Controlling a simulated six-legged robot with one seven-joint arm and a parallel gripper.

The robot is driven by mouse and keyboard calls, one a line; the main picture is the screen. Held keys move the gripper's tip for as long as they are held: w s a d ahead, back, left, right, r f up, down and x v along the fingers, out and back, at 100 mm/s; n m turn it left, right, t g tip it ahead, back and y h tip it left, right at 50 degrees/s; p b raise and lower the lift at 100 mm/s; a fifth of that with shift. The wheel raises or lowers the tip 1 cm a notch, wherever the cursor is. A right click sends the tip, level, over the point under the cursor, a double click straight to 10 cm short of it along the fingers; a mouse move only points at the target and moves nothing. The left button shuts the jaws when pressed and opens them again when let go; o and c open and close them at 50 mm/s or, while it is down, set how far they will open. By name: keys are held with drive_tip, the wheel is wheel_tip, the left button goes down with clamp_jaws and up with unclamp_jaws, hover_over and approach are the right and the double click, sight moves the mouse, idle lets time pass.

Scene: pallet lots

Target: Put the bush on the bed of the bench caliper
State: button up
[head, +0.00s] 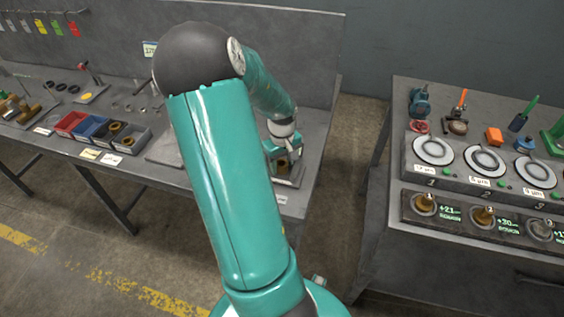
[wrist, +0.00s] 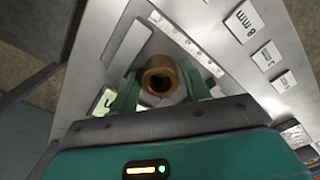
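The bush (wrist: 160,80) is a short brass-coloured ring with a dark bore. In the wrist view it sits between the two green fingers of my gripper (wrist: 161,83), which look closed on its sides. In the head view my gripper (head: 283,152) and the bush (head: 284,164) are low over the right end of the left bench. The bench caliper (wrist: 188,42) shows in the wrist view as a grey metal piece with a graduated scale, just beyond the bush. I cannot tell whether the bush touches its bed. My arm hides part of this area in the head view.
White tags, one reading 8 mm (wrist: 243,21), lie right of the scale. Red, blue and grey bins (head: 71,124) stand on the left bench (head: 160,177). A separate right bench (head: 388,235) carries round plates and several bushes on stands. A floor gap separates the benches.

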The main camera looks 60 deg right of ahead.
sight(282, 164)
wheel_tip(282, 164, up, 12)
drive_tip(key=shift+r, duration=0.2)
idle(0.4)
drive_tip(key=w+a+r+n+t, duration=0.1)
drive_tip(key=w+a+r, duration=0.4)
drive_tip(key=a, duration=0.4)
drive_tip(key=w+a+r+n+t, duration=0.1)
drive_tip(key=w+a+r+t, duration=0.15)
drive_tip(key=w+a, duration=0.55)
drive_tip(key=s+a+r+n+t, duration=0.1)
drive_tip(key=s+a+r+n, duration=0.1)
drive_tip(key=a, duration=1)
drive_tip(key=s+a+r+n+t, duration=0.1)
drive_tip(key=s+a+r, duration=0.3)
drive_tip(key=a, duration=0.9)
drive_tip(key=shift+a+n, duration=0.3)
drive_tip(key=shift+n, duration=0.2)
